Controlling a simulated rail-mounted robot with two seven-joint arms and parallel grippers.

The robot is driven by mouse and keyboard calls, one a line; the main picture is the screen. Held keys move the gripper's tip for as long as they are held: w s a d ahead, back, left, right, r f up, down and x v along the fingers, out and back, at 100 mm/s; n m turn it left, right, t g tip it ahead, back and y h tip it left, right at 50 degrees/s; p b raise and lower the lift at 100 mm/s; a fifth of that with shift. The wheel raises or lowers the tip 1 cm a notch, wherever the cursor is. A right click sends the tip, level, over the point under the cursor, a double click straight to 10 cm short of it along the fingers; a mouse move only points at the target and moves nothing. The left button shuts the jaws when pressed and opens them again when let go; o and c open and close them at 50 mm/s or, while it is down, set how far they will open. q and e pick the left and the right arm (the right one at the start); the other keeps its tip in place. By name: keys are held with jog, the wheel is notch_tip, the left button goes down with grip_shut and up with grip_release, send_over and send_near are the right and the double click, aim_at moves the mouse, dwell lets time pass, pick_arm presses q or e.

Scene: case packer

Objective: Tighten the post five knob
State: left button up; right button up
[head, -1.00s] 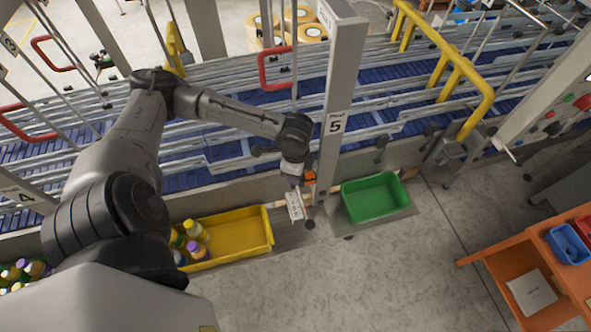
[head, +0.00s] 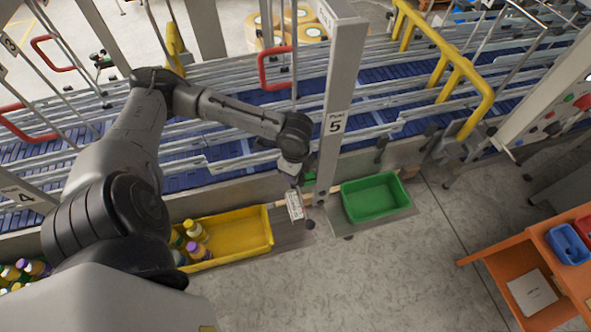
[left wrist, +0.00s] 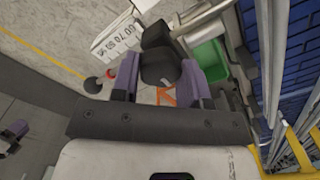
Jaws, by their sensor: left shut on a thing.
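Post five (head: 336,85) is a tall grey upright with a "5" label in the head view. My left gripper (head: 294,184) is low beside its left side, and its fingertips are hard to make out there. In the left wrist view, my left gripper (left wrist: 161,80) has purple fingers shut on a black knob (left wrist: 160,66), with one finger on each side. The knob's far side and mount are partly hidden. A white counter plate with digits (head: 294,205) is just below the gripper; it also shows in the left wrist view (left wrist: 118,35).
A green bin (head: 410,207) stands right of the post, and a yellow crate (head: 232,256) with bottles stands to the left. Conveyor rails run behind. An orange workbench (head: 487,258) is at the right. Bare floor lies in front.

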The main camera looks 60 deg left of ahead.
pick_arm(q)
jog(key=o, duration=0.9)
jog(key=shift+o, duration=0.2)
jog(key=shift+r, duration=0.1)
notch_tip(320, 180, up, 14)
jog(key=b, duration=0.2)
